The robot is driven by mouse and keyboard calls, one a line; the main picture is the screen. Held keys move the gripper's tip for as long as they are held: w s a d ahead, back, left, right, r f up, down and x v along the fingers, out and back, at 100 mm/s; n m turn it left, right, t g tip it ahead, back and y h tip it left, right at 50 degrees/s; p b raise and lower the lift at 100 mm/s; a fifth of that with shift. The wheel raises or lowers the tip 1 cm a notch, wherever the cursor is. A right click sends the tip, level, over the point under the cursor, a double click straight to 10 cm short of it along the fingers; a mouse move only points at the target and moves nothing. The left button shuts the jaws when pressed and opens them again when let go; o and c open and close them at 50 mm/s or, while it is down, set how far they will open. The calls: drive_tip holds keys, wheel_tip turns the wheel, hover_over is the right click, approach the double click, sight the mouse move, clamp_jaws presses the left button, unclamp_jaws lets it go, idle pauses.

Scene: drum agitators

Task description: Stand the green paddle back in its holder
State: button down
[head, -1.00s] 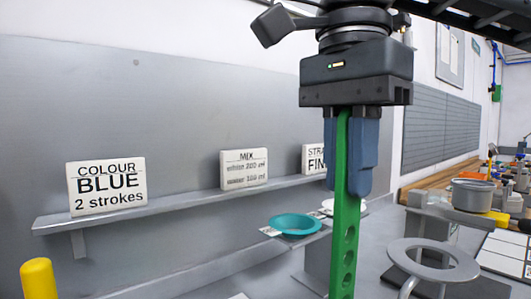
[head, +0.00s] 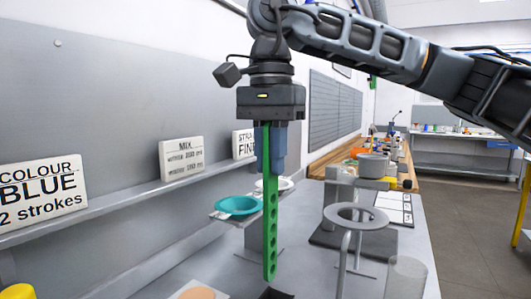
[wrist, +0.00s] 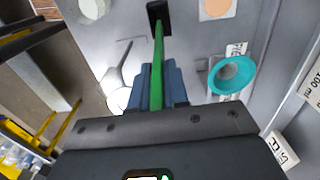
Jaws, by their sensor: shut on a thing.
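My gripper (head: 271,165) is shut on the upper end of the green paddle (head: 270,225). The paddle hangs upright below the blue fingers, with its row of holes facing the head camera and its rounded lower end in full view. A black holder (head: 276,294) is partly cut off at the bottom edge of the head view, just under the paddle's end. In the wrist view the paddle (wrist: 157,60) runs away from the fingers and its far end overlaps the black holder (wrist: 153,9). The tip appears above the holder, not inside it.
A teal bowl (head: 238,205) stands behind left of the paddle. A grey ring stand (head: 357,215) and a clear cylinder (head: 405,278) stand to the right. A tan disc (head: 197,293) lies at front left. Signs (head: 181,158) line the wall shelf.

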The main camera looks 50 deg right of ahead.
wheel_tip(320, 180, down, 11)
drive_tip(key=b, duration=0.7)
drive_tip(key=shift+r+b, duration=0.2)
drive_tip(key=shift+b, duration=0.2)
drive_tip(key=c, duration=1.1)
unclamp_jaws()
drive_tip(key=shift+o, duration=0.2)
drive_tip(key=shift+r, duration=0.1)
wheel_tip(320, 180, up, 8)
drive_tip(key=shift+p, duration=0.3)
